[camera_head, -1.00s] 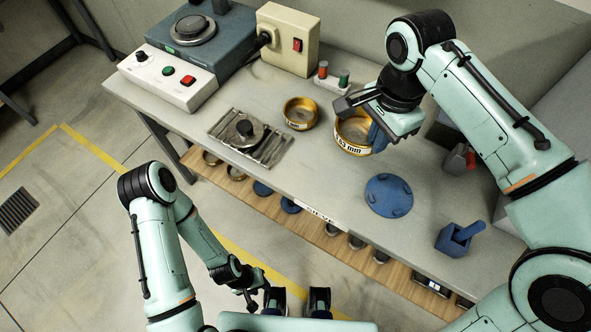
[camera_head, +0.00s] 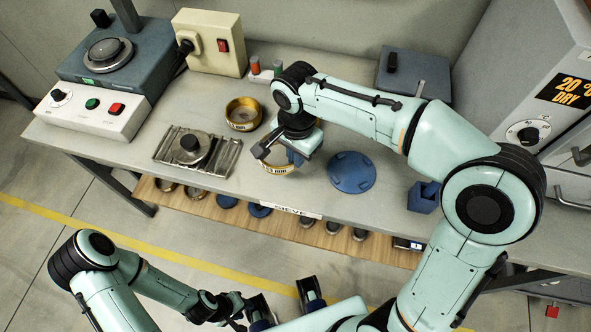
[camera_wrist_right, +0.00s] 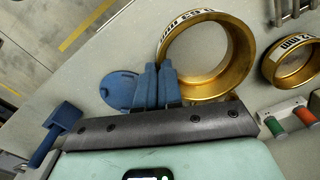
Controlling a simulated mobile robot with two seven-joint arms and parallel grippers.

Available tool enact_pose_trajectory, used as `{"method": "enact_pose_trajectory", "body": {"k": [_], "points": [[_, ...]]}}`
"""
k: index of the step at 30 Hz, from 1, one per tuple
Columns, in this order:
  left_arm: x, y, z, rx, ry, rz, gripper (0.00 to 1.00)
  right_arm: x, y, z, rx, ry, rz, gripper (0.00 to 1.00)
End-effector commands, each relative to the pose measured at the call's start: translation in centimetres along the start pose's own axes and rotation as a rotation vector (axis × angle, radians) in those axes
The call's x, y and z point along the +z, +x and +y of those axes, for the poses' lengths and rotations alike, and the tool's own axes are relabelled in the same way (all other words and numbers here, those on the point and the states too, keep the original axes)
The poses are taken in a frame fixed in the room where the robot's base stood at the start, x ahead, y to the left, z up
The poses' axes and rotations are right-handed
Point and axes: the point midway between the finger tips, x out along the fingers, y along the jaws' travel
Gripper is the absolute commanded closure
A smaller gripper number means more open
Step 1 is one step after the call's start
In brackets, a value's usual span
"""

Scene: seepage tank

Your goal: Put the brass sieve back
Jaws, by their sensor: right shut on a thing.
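A brass sieve (camera_head: 276,168) with a white millimetre label is over the table, between the metal rack and the blue disc. My right gripper (camera_head: 292,157) is shut on its rim and partly covers it in the head view. In the right wrist view the blue fingers pinch the wall of this sieve (camera_wrist_right: 238,60); it looks empty. I cannot tell whether it touches the table. A second brass sieve (camera_head: 243,114) stands further back, apart from the held one; it also shows in the wrist view (camera_wrist_right: 292,62). My left gripper (camera_head: 285,300) is open and empty at the bottom, away from the table.
A blue disc (camera_head: 352,173) lies right of the held sieve, with a blue box (camera_head: 423,197) beyond. A metal rack (camera_head: 222,160) bears a round weight. A wooden shelf (camera_head: 300,232) below holds several round things. A cream box (camera_head: 208,42) and heater (camera_head: 120,60) stand behind.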

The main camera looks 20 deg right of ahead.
Motion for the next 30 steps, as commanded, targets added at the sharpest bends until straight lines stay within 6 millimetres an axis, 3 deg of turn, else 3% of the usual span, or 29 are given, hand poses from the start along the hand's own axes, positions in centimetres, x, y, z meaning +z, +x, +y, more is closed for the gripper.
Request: {"method": "enact_pose_trajectory", "body": {"k": [15, 28, 30], "points": [[0.1, 0.9, -0.3, -0.001, -0.001, -0.003, 0.64, 0.0, 6.2, 0.0, 0.001, 0.0, 0.0, 1.0], [0.1, 1.2, -0.5, -0.002, -0.002, -0.004, 0.64, 0.0, 6.8, 0.0, -0.002, 0.0, 0.0, 1.0], [0.1, 1.1, -0.4, -0.001, -0.001, -0.004, 0.64, 0.0, 6.7, 0.0, -0.001, 0.0, 0.0, 0.72]]}}
